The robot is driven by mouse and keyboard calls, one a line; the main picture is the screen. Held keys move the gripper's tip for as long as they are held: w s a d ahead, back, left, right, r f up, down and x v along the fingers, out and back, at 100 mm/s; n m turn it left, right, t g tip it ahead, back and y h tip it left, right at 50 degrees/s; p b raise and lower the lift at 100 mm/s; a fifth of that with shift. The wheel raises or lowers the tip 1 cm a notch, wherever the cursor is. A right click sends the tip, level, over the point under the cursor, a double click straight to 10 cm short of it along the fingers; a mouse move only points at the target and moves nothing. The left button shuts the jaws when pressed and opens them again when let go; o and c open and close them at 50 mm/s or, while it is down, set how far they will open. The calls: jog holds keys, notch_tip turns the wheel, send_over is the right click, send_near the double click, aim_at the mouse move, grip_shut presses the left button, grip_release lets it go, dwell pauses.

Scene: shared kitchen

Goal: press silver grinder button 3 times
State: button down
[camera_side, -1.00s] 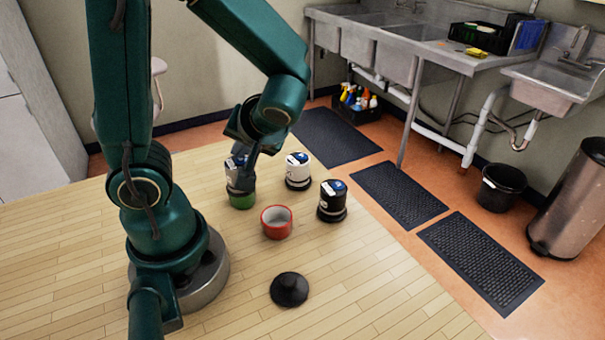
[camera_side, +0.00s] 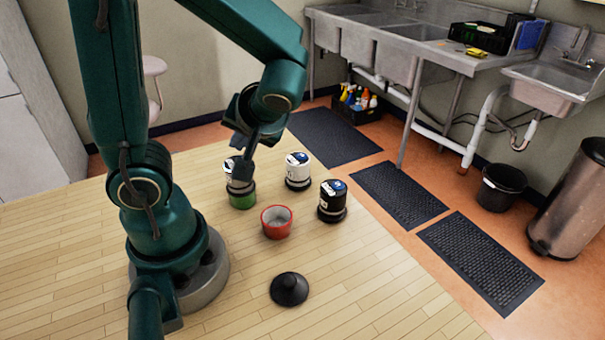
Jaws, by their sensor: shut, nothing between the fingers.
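The silver grinder (camera_side: 231,166) stands upright on the wooden table, with a blue-and-white label on top and a green part (camera_side: 243,201) at its base. My gripper (camera_side: 243,172) is shut and empty, pointing down at the grinder's top from the right. It hides part of the grinder, including its button. I cannot tell whether the fingertips touch it. A white grinder (camera_side: 298,168) and a black grinder (camera_side: 331,197) stand to the right.
A red cup (camera_side: 277,224) stands in front of the grinders. A round black lid-like piece (camera_side: 289,289) lies nearer the camera. The wooden table (camera_side: 370,290) is clear around them. Sinks, floor mats and bins are beyond its edge.

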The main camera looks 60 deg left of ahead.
jog(key=shift+r, duration=3)
jog(key=shift+f, duration=3.05)
jog(key=shift+f, duration=0.15)
jog(key=shift+f, duration=0.3)
